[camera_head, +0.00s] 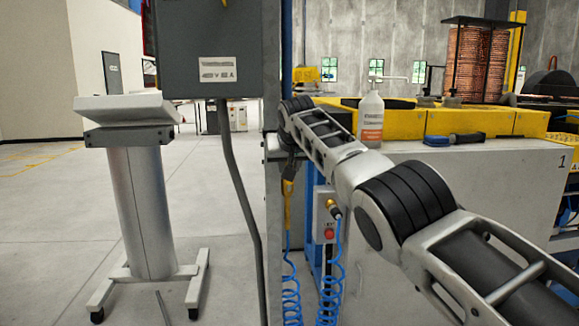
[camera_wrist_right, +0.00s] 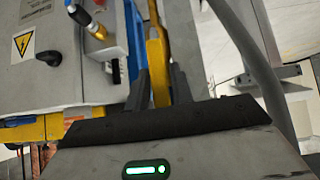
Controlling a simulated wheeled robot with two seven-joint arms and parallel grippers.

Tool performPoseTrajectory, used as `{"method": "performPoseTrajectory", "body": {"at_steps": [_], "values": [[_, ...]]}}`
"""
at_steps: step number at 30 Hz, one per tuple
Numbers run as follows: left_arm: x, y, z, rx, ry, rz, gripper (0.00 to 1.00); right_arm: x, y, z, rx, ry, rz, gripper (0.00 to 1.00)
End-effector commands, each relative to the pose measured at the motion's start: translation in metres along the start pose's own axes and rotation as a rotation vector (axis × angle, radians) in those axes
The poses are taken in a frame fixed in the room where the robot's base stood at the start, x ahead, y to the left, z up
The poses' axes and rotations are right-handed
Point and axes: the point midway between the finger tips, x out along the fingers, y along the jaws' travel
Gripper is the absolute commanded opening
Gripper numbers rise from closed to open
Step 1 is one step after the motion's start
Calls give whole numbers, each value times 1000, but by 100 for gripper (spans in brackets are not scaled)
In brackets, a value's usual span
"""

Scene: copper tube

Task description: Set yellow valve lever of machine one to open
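The yellow valve lever (camera_head: 288,203) hangs below the front corner of machine one (camera_head: 440,215), which has a "1" on its side. The lever also shows in the right wrist view (camera_wrist_right: 158,65), running between the two dark fingers of my right gripper (camera_wrist_right: 160,82). The fingers are close together, one on each side of the lever, with almost no gap, and look shut on it. My left gripper is not in view.
A grey control cabinet (camera_head: 215,50) with a thick cable (camera_head: 238,190) stands close left of the lever. Blue coiled hoses (camera_head: 330,270) hang below a small box (camera_head: 326,215) with a red button. A bottle (camera_head: 370,118) stands on the machine. A pedestal (camera_head: 140,200) stands further left.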

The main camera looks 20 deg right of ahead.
Motion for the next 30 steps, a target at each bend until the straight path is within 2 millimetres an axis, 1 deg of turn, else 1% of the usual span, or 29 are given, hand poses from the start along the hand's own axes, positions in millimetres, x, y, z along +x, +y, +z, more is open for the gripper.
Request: {"method": "performPoseTrajectory", "body": {"at_steps": [11,15,19,21,22,24,30], "values": [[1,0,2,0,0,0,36,0,0,1,4,-3,-2,38],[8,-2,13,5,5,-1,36,-4,0,3,5,0,-3,38],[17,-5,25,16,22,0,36,-14,0,6,5,2,-3,38],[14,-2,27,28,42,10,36,-23,0,7,5,4,-3,38],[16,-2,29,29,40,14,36,-32,-1,4,5,6,-4,38],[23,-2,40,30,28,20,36,-49,0,5,4,6,-5,38],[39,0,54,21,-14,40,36,-103,0,0,3,5,-3,38]]}}
